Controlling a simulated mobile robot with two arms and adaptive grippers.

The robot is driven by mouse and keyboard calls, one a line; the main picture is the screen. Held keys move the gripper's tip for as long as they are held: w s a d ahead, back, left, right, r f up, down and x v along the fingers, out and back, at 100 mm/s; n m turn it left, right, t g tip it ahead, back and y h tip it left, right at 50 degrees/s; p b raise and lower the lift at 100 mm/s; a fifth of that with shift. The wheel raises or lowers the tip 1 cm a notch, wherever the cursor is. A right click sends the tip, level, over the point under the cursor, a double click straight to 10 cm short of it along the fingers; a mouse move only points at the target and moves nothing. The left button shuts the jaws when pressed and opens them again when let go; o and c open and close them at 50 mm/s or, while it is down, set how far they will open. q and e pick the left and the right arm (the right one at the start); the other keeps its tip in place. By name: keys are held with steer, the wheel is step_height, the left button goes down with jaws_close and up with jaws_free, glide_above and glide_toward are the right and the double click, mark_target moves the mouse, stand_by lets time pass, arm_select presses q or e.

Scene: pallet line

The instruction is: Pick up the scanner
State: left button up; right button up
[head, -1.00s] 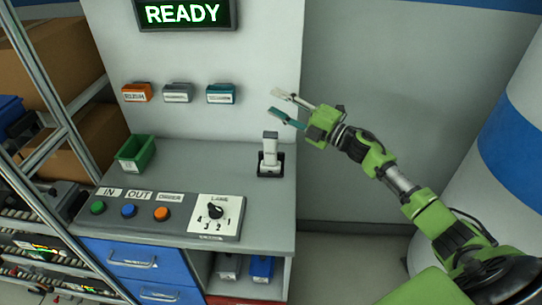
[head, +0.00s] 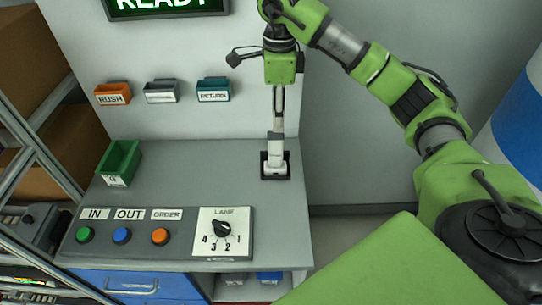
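The scanner (head: 275,152), a light grey upright device with a dark band near its top, stands in a black square holder (head: 284,176) at the right side of the grey counter. My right gripper (head: 278,128) points straight down from above, its fingers at the scanner's top end. The fingers are seen nearly edge-on, one in front of the other, so I cannot tell whether they are closed on it. The scanner is still upright in its holder. My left gripper is out of view.
The counter (head: 210,172) also holds a green bin (head: 119,163) and a panel (head: 181,247) with three buttons and a lane dial. Rush, return and another tray hang on the back wall. The counter around the scanner is clear.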

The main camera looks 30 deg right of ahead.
glide_above(276, 152)
steer(key=w, duration=0.1)
steer(key=f, duration=0.4)
steer(key=shift+d+f, duration=0.2)
steer(key=shift+d, duration=0.2)
step_height(276, 152, down, 4)
steer(key=shift+d+r, duration=0.1)
steer(key=shift+r, duration=0.05)
steer(key=shift+p, duration=0.4)
steer(key=shift+f+p, duration=0.4)
steer(key=shift+f, duration=0.15)
steer(key=f+p, duration=0.1)
steer(key=f, duration=0.2)
steer(key=shift+a+f+p, duration=0.15)
steer(key=shift+a+p, duration=0.05)
steer(key=shift+p, duration=0.1)
steer(key=shift+f, duration=0.4)
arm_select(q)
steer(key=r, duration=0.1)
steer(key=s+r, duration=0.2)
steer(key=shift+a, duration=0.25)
arm_select(e)
steer(key=shift+w, duration=0.1)
steer(key=shift+c, duration=0.5)
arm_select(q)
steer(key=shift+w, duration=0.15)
arm_select(e)
jaws_close()
